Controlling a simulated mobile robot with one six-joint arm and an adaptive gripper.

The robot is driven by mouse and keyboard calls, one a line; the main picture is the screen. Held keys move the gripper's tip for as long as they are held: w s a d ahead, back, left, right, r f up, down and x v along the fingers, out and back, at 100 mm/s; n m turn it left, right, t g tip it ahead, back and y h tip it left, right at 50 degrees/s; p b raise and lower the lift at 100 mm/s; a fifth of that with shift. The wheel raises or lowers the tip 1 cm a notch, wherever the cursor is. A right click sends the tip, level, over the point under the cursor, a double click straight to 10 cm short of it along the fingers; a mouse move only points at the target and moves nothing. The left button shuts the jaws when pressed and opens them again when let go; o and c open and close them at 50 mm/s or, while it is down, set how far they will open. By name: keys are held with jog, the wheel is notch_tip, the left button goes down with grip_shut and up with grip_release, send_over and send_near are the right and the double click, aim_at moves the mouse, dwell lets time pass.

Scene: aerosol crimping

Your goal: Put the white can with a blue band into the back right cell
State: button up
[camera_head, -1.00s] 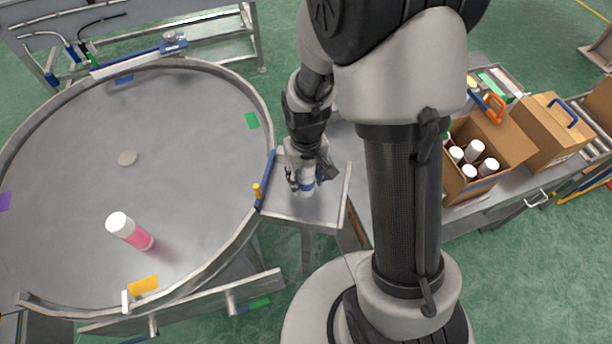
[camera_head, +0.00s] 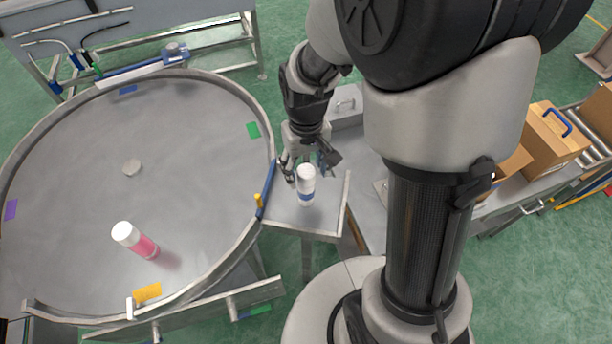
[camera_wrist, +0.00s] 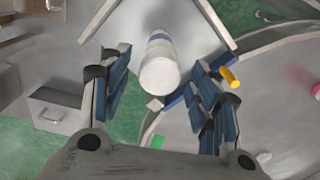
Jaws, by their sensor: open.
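The white can with a blue band (camera_head: 306,186) stands upright on the small metal side table beside the round turntable. My gripper (camera_head: 308,168) is open just behind and above the can, with its fingers apart. In the wrist view the can (camera_wrist: 159,64) lies between and ahead of the open blue-padded fingers of my gripper (camera_wrist: 160,100), and no finger visibly touches it. The carton (camera_head: 515,162) at the right is mostly hidden behind my arm, so its cells and the back right cell are not visible.
A pink can with a white cap (camera_head: 136,240) stands on the round turntable (camera_head: 80,200). A blue guide bar with a yellow peg (camera_head: 259,199) borders the small table (camera_head: 318,218). A closed carton with a blue handle (camera_head: 553,140) stands at the right.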

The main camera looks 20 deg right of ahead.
notch_tip(320, 180, up, 4)
jog(key=shift+f, duration=0.25)
jog(key=s+r+t, duration=0.3)
jog(key=s+r, duration=0.5)
jog(key=r, duration=0.4)
jog(key=shift+s+r+m, duration=0.3)
jog(key=shift+s+r, duration=0.05)
jog(key=shift+o, duration=0.5)
jog(key=s+r+t, duration=0.1)
jog(key=s+r, duration=0.2)
jog(key=s, duration=0.3)
jog(key=shift+s+t+p, duration=0.15)
jog(key=shift+t+p, duration=0.15)
jog(key=g+p, duration=0.5)
jog(key=p, duration=0.5)
send_over(306, 187)
jog(key=w, duration=0.2)
notch_tip(306, 187, down, 4)
jog(key=f+b, duration=0.1)
jog(key=f, duration=1.1)
jog(key=shift+d+f+b, duration=0.2)
jog(key=shift+f+b, duration=0.2)
jog(key=f, duration=0.5)
jog(key=shift+d+f, duration=0.15)
jog(key=shift+d, duration=0.05)
jog(key=shift+c, duration=0.2)
grip_shut()
